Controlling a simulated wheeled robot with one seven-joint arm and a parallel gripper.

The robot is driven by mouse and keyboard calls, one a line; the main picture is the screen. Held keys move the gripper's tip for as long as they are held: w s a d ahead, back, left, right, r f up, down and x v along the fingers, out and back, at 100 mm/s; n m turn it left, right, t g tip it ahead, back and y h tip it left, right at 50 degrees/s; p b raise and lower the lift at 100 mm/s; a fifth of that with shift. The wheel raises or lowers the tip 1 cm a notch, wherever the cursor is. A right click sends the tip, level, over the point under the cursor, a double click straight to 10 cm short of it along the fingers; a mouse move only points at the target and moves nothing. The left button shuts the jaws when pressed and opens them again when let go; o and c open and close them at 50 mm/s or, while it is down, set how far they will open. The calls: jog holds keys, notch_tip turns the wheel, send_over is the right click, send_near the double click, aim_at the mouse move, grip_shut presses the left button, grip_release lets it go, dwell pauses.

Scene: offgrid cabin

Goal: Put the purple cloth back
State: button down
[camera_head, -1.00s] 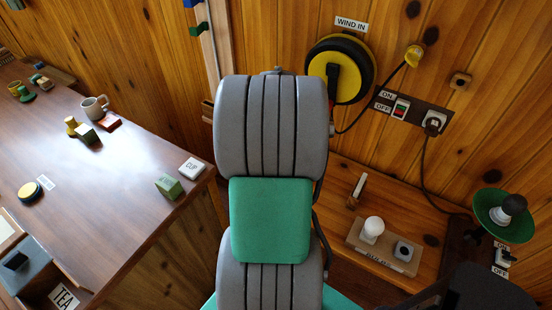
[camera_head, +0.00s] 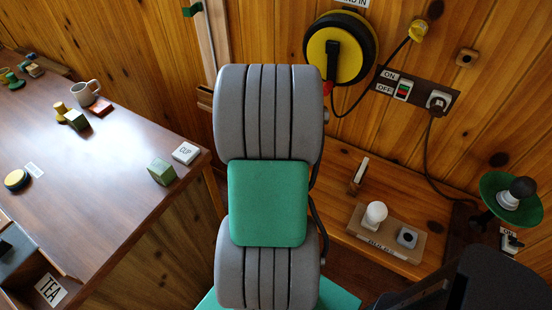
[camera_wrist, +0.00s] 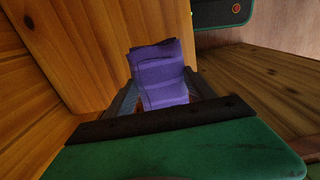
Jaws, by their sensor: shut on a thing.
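The purple cloth (camera_wrist: 160,75) shows in the wrist view, folded or bunched. My gripper (camera_wrist: 163,98) is shut on it; the cloth stands up between the two fingers, which partly hide its lower sides. In the head view neither the cloth nor my gripper shows, as my own grey and green arm links fill the middle. I cannot tell from these views where a place for the cloth is.
The brown table (camera_head: 100,180) at left holds a mug (camera_head: 86,93), several blocks and a CUP tile (camera_head: 185,153). At right a low wooden shelf (camera_head: 345,165) carries a bulb stand (camera_head: 376,215). A cable reel (camera_head: 340,48) and switch panel (camera_head: 417,91) are on the wall.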

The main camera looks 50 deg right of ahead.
jog(key=shift+f+b, duration=1.95)
jog(key=shift+f, duration=1.3)
jog(key=shift+f, duration=0.25)
jog(key=shift+c, duration=1.2)
grip_release()
